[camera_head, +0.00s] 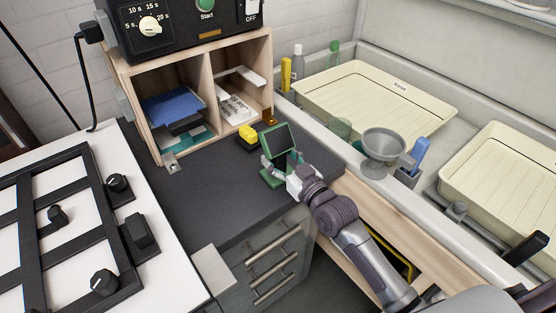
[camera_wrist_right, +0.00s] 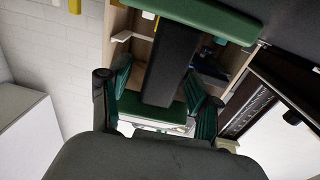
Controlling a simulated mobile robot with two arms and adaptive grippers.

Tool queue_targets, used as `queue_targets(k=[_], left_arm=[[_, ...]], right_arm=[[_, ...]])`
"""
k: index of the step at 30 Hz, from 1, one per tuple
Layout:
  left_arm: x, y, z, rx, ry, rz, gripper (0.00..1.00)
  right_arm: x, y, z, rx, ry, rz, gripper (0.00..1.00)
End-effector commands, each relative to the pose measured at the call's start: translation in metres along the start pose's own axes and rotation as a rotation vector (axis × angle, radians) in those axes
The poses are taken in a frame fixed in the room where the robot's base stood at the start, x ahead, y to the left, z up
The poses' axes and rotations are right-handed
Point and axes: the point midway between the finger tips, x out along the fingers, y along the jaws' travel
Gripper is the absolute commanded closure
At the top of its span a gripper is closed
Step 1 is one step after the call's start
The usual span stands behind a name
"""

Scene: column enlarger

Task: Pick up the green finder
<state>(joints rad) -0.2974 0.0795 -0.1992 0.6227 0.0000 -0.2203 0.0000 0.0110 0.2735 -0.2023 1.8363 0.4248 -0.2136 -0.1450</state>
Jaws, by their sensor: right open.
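The green finder (camera_head: 279,140) stands at the right edge of the dark countertop, with a tilted dark panel in a green frame above a green base. In the right wrist view the finder (camera_wrist_right: 200,18) shows a green bar on top, a black post in the middle and a green part below. My right gripper (camera_head: 282,163) is open, with one finger on either side of the finder's lower part; it also shows in the wrist view (camera_wrist_right: 155,93). I cannot tell whether the fingers touch it. My left gripper is not in view.
A wooden shelf (camera_head: 207,55) with a black timer box (camera_head: 175,30) on top stands behind. A yellow object (camera_head: 248,134) lies near the finder. A grey funnel (camera_head: 383,146) and cream trays (camera_head: 375,97) are to the right. The countertop left of the finder is clear.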

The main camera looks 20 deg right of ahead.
Motion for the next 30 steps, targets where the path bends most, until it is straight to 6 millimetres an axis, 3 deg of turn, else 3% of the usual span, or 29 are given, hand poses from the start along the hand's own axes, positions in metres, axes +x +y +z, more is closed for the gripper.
queue_targets(k=[9,21,30], left_arm=[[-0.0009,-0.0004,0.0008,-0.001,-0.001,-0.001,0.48],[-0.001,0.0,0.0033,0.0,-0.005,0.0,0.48],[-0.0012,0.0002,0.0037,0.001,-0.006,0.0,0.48]], right_arm=[[0.0074,-0.0005,0.0007,0.0,0.0,-0.001,0.38],[0.007,-0.0003,0.0008,0.0,-0.001,0.0,1.0],[0.0073,0.0,-0.0023,-0.001,0.006,0.0,1.0]])
